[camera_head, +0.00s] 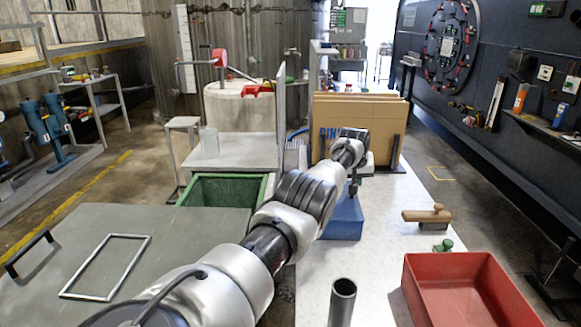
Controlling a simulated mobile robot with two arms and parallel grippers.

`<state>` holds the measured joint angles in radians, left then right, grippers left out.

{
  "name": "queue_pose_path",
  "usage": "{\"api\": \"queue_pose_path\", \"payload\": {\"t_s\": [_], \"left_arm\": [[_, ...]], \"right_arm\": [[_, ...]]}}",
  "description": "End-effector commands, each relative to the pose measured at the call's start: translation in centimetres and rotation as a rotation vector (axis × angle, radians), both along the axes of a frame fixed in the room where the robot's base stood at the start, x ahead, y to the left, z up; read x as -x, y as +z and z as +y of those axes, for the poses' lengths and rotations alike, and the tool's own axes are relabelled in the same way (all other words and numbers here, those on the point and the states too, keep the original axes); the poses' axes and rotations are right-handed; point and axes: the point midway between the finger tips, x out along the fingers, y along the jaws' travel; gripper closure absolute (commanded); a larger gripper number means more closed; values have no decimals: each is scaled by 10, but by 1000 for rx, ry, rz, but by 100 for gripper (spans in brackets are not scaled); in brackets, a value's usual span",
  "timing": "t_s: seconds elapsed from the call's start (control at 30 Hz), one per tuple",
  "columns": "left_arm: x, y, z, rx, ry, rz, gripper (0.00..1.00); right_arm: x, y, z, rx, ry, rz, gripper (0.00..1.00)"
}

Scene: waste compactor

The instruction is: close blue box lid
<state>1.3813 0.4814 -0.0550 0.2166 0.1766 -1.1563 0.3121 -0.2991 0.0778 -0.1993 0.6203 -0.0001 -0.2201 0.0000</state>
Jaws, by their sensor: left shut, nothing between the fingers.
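The blue box (346,222) stands on the light worktop (320,276) at the centre, partly hidden behind my left arm. Its visible top and front look plain blue; I cannot tell how far its lid is open or closed. My left arm reaches in from the bottom left across the view. My left gripper (353,191) points down at the upper part of the box, shut and empty. I cannot tell whether its fingertips touch the box. My right gripper is not in view.
Cardboard sheets (385,122) stand upright behind the box. A wooden-handled brush (428,215), a small green object (443,245), a red bin (463,270) and a metal tube (342,300) are to the right and front. A green bin (222,190) is at left.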

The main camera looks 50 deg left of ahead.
Motion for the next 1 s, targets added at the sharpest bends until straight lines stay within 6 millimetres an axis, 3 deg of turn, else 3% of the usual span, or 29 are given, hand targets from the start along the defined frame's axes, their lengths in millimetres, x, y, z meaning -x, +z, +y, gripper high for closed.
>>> {"api": "queue_pose_path", "payload": {"t_s": [0.03,0.2,0.73,1.0], "left_arm": [[-1,-5,-1,0,0,-1,100],[-1,-7,-1,-1,0,-1,100],[-2,-6,-1,-1,-1,-1,100],[1,9,-2,-1,1,0,100]], "right_arm": [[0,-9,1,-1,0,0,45],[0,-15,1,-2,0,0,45],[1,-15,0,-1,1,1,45],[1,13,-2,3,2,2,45]]}}
